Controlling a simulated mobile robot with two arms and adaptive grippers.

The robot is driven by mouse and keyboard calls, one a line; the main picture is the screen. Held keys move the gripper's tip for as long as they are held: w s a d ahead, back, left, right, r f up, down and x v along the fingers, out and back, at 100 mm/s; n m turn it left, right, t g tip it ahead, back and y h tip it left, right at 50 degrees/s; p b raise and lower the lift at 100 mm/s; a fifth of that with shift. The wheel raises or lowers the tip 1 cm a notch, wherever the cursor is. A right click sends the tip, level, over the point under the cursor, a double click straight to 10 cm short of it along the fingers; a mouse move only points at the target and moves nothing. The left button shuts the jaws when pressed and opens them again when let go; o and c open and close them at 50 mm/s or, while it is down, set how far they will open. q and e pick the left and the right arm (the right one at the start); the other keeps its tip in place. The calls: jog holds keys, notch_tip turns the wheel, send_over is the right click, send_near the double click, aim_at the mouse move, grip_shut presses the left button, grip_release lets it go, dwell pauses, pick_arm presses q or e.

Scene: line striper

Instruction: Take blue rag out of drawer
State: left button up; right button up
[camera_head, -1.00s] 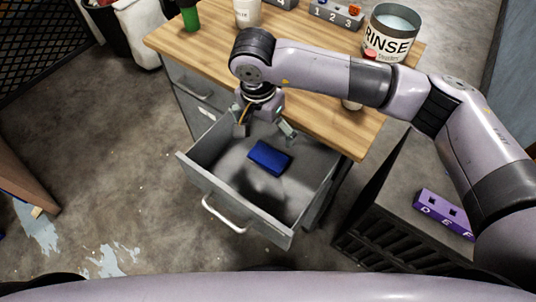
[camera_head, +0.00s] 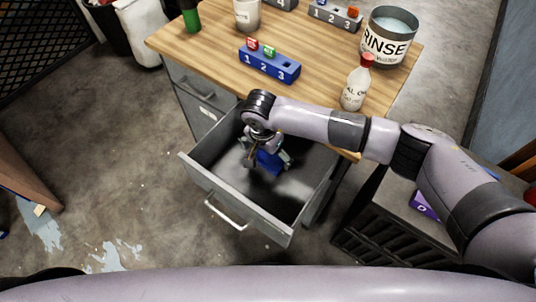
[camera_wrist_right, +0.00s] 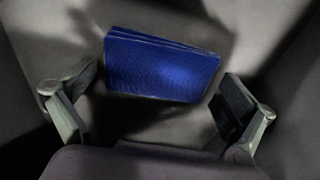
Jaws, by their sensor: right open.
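The blue rag (camera_head: 268,163) lies folded on the floor of the open grey drawer (camera_head: 216,182). In the right wrist view the rag (camera_wrist_right: 160,65) lies ahead of the gripper, between the lines of its two spread fingers. My right gripper (camera_head: 264,155) is lowered into the drawer over the rag and partly covers it in the head view. In the right wrist view the gripper (camera_wrist_right: 155,108) is open with nothing held, and a gap shows between each finger and the rag. My left gripper is not in view.
The wooden tabletop (camera_head: 215,45) above the drawer holds a blue numbered block (camera_head: 269,65), a red-capped bottle (camera_head: 355,84) and a RINSE bucket (camera_head: 388,38). A dark crate (camera_head: 375,235) stands right of the drawer. The drawer walls surround my gripper.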

jog(key=shift+c, duration=0.4)
jog(key=c, duration=0.7)
jog(key=shift+r, duration=0.15)
